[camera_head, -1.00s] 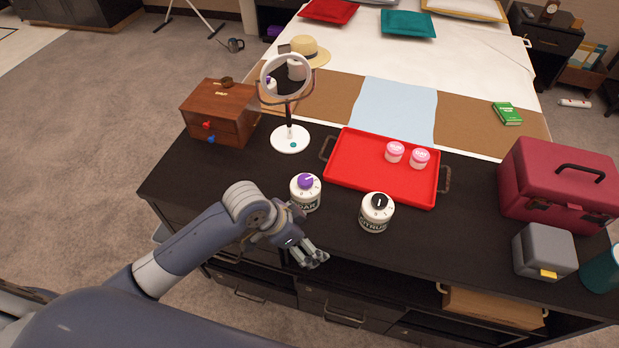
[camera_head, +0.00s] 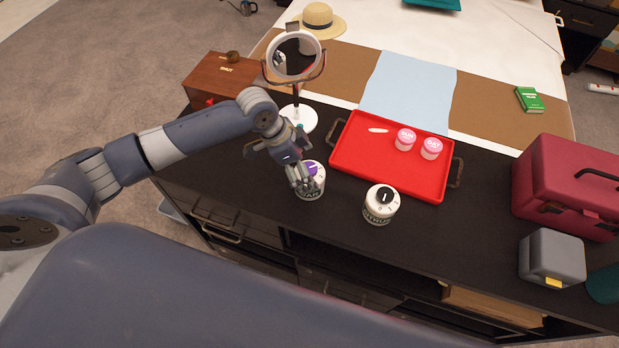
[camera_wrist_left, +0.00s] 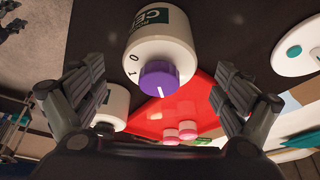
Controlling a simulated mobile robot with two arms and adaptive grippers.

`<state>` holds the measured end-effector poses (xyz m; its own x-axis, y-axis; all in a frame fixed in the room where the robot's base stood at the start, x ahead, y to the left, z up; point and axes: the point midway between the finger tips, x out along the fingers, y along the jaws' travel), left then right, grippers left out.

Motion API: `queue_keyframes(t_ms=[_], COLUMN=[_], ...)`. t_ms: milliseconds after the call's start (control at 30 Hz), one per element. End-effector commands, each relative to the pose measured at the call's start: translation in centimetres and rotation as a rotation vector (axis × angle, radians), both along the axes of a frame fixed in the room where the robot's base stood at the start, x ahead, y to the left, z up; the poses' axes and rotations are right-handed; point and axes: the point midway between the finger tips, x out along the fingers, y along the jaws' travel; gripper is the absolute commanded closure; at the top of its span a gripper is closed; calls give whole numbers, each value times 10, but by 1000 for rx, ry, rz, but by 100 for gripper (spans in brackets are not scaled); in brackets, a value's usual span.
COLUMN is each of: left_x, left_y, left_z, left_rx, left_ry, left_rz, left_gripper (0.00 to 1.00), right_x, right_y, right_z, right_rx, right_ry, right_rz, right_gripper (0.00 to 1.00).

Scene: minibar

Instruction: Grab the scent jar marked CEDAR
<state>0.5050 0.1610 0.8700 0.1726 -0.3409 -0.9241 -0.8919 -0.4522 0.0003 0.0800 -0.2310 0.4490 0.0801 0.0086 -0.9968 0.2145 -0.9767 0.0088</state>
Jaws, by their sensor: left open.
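A white jar with a purple knob (camera_head: 313,169) stands upright on the dark counter. In the left wrist view this jar (camera_wrist_left: 160,45) shows a green label with letters like "CE"; the rest is cut off. My left gripper (camera_head: 304,186) is open above and at the near side of it. In the wrist view its fingers spread to either side of the purple knob (camera_wrist_left: 158,80), with no clear contact. A second white jar with a black knob (camera_head: 381,205) stands to the right; its label is hard to read now. My right gripper is not in view.
A red tray (camera_head: 370,170) with two pink-lidded jars (camera_head: 406,139) lies behind. A round mirror (camera_head: 295,55) on a white base and a wooden box (camera_head: 222,75) stand back left. A grey box (camera_head: 552,257) and maroon case (camera_head: 568,185) stand right.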

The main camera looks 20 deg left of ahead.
Motion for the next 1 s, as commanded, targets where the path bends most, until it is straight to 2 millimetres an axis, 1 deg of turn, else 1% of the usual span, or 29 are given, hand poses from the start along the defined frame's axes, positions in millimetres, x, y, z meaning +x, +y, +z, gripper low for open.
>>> queue_keyframes(t_ms=[67, 267, 300, 400, 500, 700, 733, 767, 800, 867, 900, 933, 967, 1000], left_x=[1, 5, 6, 8, 9, 9, 9, 9, 9, 9, 9, 9, 9, 9], left_y=[-3, -14, -16, -19, -20, -20, -20, -20, -20, -20, -20, -20, -20, -20], left_z=[-4, -27, -34, -43, -48, -48, -48, -48, -48, -48, -48, -48, -48, -48], left_rx=[-2, -1, -1, 0, 0, 1, 1, 1, 0, 0, 0, 0, 0, 0], left_ry=[2, 2, 4, 2, -1, -1, -1, -1, -1, 0, 0, 0, 0, 0], left_rz=[0, 0, 1, 1, 0, -1, -1, -1, 0, 0, 0, 0, 0, 0], left_gripper=[7, 7, 7, 7, 7, 7, 12, 19, 28, 41, 50, 57, 61, 61], right_x=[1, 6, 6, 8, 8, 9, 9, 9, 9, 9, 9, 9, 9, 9], right_y=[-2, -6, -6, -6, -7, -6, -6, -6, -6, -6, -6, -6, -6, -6], right_z=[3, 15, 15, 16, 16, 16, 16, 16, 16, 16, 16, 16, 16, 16], right_rx=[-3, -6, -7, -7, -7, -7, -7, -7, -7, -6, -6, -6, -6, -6], right_ry=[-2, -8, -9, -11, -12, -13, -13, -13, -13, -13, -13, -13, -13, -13], right_rz=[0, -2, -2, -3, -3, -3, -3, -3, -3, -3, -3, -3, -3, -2], right_gripper=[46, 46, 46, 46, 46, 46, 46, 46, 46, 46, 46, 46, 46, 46])
